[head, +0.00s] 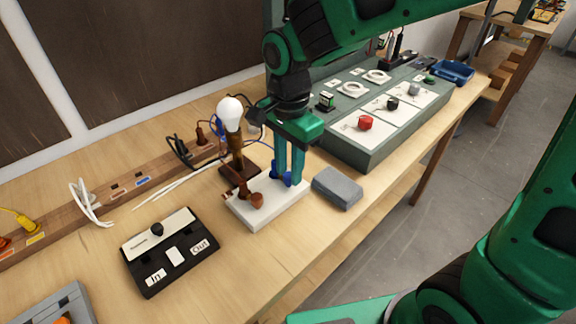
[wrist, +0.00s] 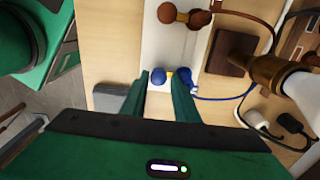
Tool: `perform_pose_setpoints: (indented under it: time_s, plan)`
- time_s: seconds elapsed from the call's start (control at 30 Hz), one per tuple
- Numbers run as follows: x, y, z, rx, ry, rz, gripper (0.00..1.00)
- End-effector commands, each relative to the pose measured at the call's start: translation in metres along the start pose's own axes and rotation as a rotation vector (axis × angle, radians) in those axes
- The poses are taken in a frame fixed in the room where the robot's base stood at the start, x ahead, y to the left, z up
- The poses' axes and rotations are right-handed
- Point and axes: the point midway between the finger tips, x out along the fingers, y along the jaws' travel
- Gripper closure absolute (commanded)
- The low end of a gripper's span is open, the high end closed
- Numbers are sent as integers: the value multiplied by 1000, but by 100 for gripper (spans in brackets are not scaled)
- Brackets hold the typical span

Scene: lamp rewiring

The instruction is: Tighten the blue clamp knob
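The blue clamp (head: 286,180) stands on a white block (head: 243,212) on the workbench. In the wrist view its round blue knob (wrist: 157,79) is on the left, a brass-coloured middle shows, and a second blue part (wrist: 186,75) is on the right. My gripper (head: 287,178) points down at this clamp, its two teal fingers partly hiding it in the head view. In the wrist view my gripper (wrist: 159,75) has its fingertips on either side of the knob, with a small gap visible. It looks open; contact with the knob cannot be made out.
A brown clamp (head: 257,200) shares the white block. A lamp with a white bulb (head: 230,112) stands close behind. A grey block (head: 337,188) lies to the right, near the bench edge. A black In/Out box (head: 170,252) is front left; a green-grey panel (head: 365,150) is to the right.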

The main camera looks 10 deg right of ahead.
Motion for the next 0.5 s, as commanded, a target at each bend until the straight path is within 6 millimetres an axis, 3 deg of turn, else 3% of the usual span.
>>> perform_pose_setpoints:
  time_s: [0.27, 0.5]
  plan:
    - [-8, 0, 0, -2, 0, 1, 72]
    - [-50, -1, 0, 0, 0, -3, 72]
